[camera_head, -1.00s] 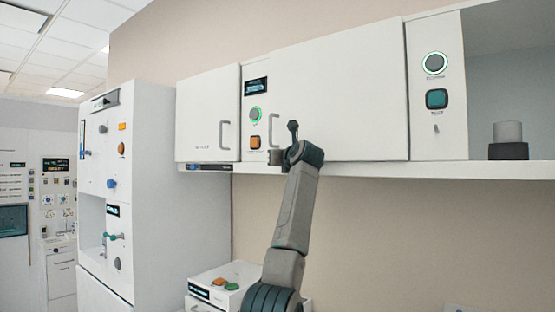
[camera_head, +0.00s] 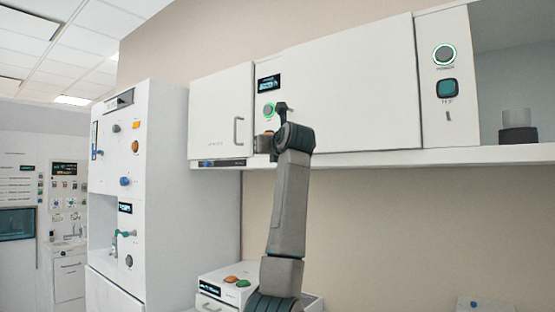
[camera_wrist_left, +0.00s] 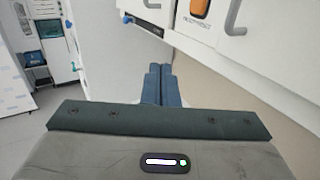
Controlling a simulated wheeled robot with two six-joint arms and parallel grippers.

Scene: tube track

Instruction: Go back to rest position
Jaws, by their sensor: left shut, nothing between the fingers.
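My left arm (camera_head: 288,205) rises from the bottom of the head view, and its wrist stands in front of the white wall cabinets. My left gripper (camera_wrist_left: 158,84) shows in the left wrist view, its two dark blue fingers together with nothing between them. In the head view the wrist hides most of it. In the left wrist view the fingers are apart from the cabinet front, which is to their upper right with an orange button (camera_wrist_left: 199,8). My right gripper is in neither view.
Wall cabinets (camera_head: 350,90) with a shelf edge (camera_head: 400,157) run across the head view. A tall white machine (camera_head: 160,190) stands to the left. A low white box (camera_head: 222,290) with orange and green buttons is below. The wall under the shelf is bare.

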